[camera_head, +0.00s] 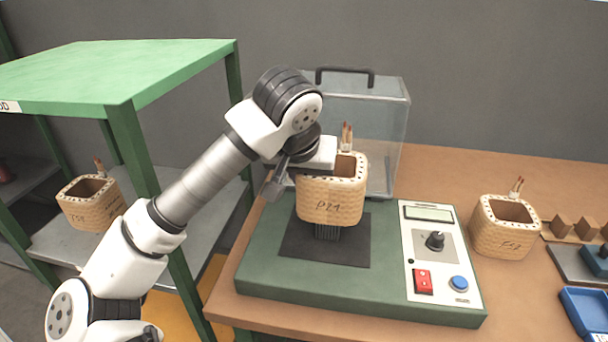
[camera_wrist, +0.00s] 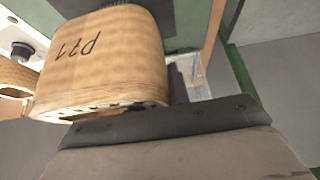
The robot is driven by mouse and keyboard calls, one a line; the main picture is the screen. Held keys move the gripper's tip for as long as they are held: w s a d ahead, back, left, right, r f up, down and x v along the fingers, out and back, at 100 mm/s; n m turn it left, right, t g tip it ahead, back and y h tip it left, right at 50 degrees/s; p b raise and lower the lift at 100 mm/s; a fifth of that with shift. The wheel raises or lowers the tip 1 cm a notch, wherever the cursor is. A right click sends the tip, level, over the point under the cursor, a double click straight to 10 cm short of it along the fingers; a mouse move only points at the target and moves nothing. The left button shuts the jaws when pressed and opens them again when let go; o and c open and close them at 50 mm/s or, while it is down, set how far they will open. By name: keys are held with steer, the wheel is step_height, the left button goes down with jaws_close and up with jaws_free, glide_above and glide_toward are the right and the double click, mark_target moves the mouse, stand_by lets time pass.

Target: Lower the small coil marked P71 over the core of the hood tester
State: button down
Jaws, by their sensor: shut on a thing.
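The small coil marked P71 (camera_head: 331,203) is a tan wound square ring with two copper-tipped leads on top. My gripper (camera_head: 296,172) is shut on its left wall and holds it upright above the tester. In the wrist view the coil (camera_wrist: 105,62) fills the upper left, its mark upside down, with the dark gripper edge (camera_wrist: 165,122) against its rim. The hood tester (camera_head: 360,292) is a green base with a dark pad. The lower part of its dark laminated core (camera_head: 327,232) shows directly beneath the coil; its top is hidden, so I cannot tell whether it is inside the coil.
The clear hood (camera_head: 385,125) with a black handle stands open behind the core. The control panel (camera_head: 439,255) is right of the pad. Another coil (camera_head: 505,228) stands right on the table, and one (camera_head: 90,203) sits on the green rack (camera_head: 125,120) at left. Blue bins (camera_head: 588,310) are far right.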

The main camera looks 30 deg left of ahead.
steer(key=shift+f+b, duration=1)
steer(key=shift+b, duration=0.5)
stand_by(0.3)
steer(key=shift+f+b, duration=1.55)
steer(key=shift+b, duration=0.2)
steer(key=shift+f+b, duration=0.2)
steer(key=shift+b, duration=0.25)
steer(key=shift+f+b, duration=0.85)
steer(key=c, duration=1.2)
jaws_free()
steer(key=shift+a, duration=0.1)
steer(key=shift+c, duration=0.2)
steer(key=shift+d, duration=0.2)
steer(key=shift+d, duration=0.1)
steer(key=shift+c, duration=1.4)
